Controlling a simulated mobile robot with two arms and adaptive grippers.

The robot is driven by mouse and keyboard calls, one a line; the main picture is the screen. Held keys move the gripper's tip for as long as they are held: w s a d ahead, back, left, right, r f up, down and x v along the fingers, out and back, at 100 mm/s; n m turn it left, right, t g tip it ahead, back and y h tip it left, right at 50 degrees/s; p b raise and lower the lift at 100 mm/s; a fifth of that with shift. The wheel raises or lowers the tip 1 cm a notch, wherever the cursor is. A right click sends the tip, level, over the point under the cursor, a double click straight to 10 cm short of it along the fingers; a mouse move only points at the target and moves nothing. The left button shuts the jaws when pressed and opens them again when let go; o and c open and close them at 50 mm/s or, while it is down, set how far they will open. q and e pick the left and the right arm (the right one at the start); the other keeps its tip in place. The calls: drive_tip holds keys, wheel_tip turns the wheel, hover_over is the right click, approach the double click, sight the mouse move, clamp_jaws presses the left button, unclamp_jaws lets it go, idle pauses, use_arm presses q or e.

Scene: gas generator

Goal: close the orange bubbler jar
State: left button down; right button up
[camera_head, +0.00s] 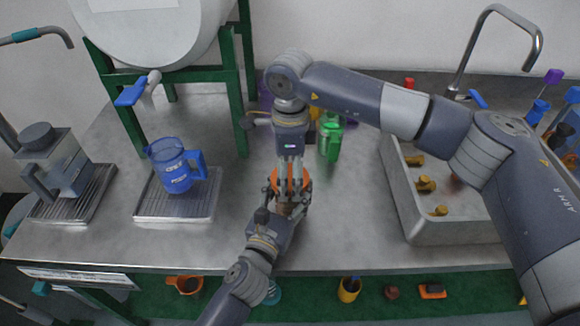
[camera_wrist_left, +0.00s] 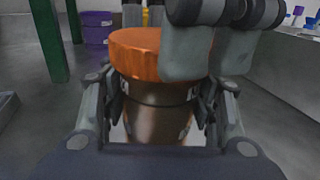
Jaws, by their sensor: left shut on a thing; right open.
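The bubbler jar (camera_wrist_left: 158,118) stands upright between the fingers of my left gripper (camera_wrist_left: 160,125), with a brownish, shiny body. The left gripper is shut on this body. An orange lid (camera_wrist_left: 135,52) sits at the top of the jar; whether it is fully seated cannot be told. In the head view the orange lid (camera_head: 305,183) shows only in part, behind my grippers. My right gripper (camera_head: 291,192) comes down from above, open, with its fingers at the lid. In the left wrist view a right finger covers the lid's right part. The left gripper (camera_head: 286,209) reaches in from the front.
A green bottle (camera_head: 330,140) stands just behind and right of the jar, with purple things beyond. A blue jug (camera_head: 174,168) stands on a metal tray (camera_head: 150,208) at left. A sink (camera_head: 455,230) is at right. The counter (camera_head: 345,225) is clear between jar and sink.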

drive_tip(key=shift+c, duration=0.6)
drive_tip(key=c, duration=1)
drive_tip(key=shift+m, duration=0.9)
drive_tip(key=o, duration=1.2)
drive_tip(key=shift+o, duration=0.2)
